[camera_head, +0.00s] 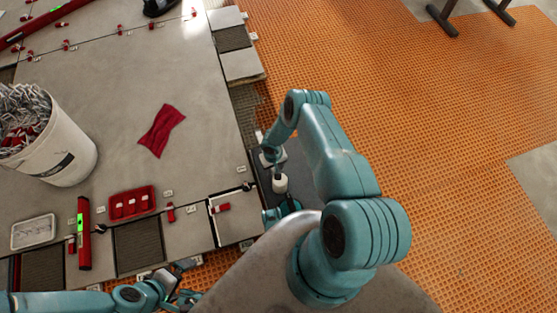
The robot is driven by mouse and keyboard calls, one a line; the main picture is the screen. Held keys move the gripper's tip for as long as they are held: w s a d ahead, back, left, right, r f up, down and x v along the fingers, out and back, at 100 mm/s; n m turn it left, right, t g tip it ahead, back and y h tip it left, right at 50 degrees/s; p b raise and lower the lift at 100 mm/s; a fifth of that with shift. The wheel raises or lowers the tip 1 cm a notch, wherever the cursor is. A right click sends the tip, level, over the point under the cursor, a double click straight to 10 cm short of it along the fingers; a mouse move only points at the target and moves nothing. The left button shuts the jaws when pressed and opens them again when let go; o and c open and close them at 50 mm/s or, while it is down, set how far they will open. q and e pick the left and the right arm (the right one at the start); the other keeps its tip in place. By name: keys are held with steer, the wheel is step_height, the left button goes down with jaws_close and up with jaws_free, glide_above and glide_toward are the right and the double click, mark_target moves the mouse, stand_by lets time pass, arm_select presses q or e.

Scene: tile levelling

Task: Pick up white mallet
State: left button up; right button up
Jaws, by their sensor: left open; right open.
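The white mallet (280,184) shows as a small pale head on the dark strip beside the grey tiles, right of centre. My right gripper (272,160) is open, just above the mallet's head in the picture. My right arm reaches over from the lower right and bends down to it. I cannot tell whether the fingers touch the mallet, and its handle is hard to make out. My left gripper (180,290) is open and empty at the bottom, by the front edge of the tiles.
A white bucket (68,160) full of grey clips stands at the left. A red cloth (161,130), a red tray (131,203), a red spirit level (83,235) and a pale tray (33,232) lie on the tiles. Orange grid matting (440,150) covers the right side.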

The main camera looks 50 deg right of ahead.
step_height(320, 180, down, 5)
steer(key=b, duration=0.3)
steer(key=shift+d+r, duration=0.1)
steer(key=shift+r, duration=0.2)
jaws_close()
